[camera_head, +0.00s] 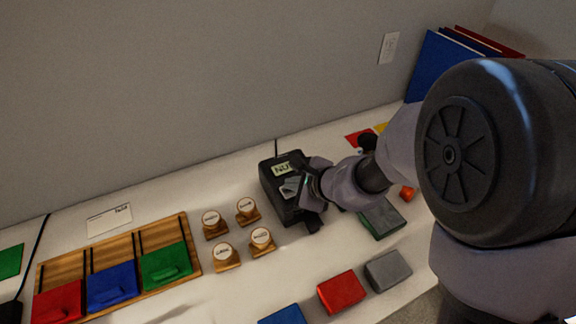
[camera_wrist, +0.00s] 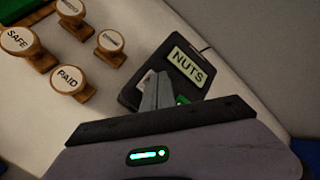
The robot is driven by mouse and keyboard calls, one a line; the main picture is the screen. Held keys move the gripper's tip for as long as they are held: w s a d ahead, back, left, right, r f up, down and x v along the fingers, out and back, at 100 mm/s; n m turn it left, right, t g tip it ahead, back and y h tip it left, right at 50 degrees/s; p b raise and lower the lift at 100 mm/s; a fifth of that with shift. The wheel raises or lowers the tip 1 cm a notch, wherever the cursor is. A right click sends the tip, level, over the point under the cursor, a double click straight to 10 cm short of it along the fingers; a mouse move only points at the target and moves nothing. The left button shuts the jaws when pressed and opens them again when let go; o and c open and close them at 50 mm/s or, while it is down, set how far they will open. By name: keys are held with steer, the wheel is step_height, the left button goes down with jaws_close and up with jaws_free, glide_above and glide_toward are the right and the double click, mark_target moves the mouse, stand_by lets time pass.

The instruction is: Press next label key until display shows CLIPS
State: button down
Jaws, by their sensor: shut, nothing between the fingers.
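A dark label device (camera_head: 268,181) stands on the white table near the wall. Its pale display reads NUTS in the wrist view (camera_wrist: 188,67); in the head view my gripper partly covers it. My gripper (camera_head: 290,187) is over the device just below the display, its fingers closed together and empty. The fingers also show in the wrist view (camera_wrist: 158,88), over the device's key area. A pale key (camera_wrist: 146,78) shows beside the fingers and a bit of green (camera_wrist: 182,100) on their other side. I cannot tell whether the fingertips touch a key.
Several wooden stamps (camera_head: 224,256) stand left of the device. A wooden tray (camera_head: 193,252) with red, blue and green blocks lies farther left. A red block (camera_head: 341,291) and a grey block (camera_head: 388,270) lie in front. Folders (camera_head: 436,65) stand at the back right.

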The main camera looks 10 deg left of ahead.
mark_target(293, 192)
step_height(293, 192, up, 7)
steer(key=p, duration=0.5)
steer(key=shift+f, duration=0.1)
stand_by(0.6)
